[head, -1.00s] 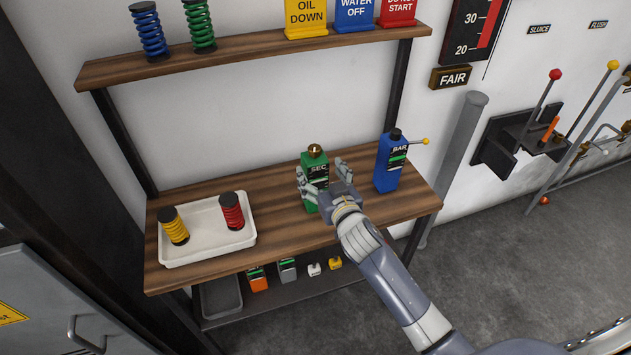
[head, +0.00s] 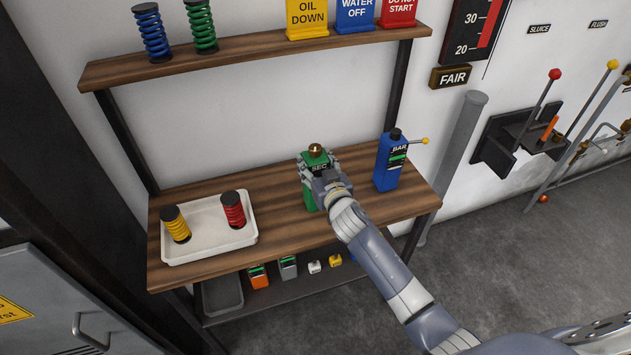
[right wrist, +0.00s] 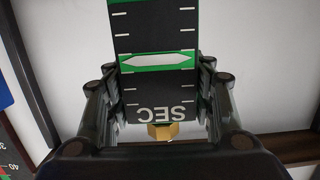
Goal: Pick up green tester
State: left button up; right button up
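The green tester (head: 310,198), labelled SEC and topped with a brass knob, stands upright on the wooden shelf. Its black scale face also shows in the right wrist view (right wrist: 155,35), upside down. My right gripper (head: 319,170) is at its upper part, with one finger on each side. In the right wrist view the finger pads press against both edges of the tester, so the gripper looks shut on it. The gripper hides part of the tester's front in the head view. My left gripper is not in view.
A blue tester (head: 388,165) labelled BAR stands to the right with a yellow-tipped lever. A white tray (head: 205,249) with a yellow and a red spring is at the left. An upper shelf (head: 250,58) holds springs and signs. Small items stand on a lower shelf.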

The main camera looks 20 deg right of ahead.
grip_shut()
jog(key=shift+w+r, duration=0.1)
jog(key=shift+r, duration=0.05)
jog(key=shift+r, duration=0.15)
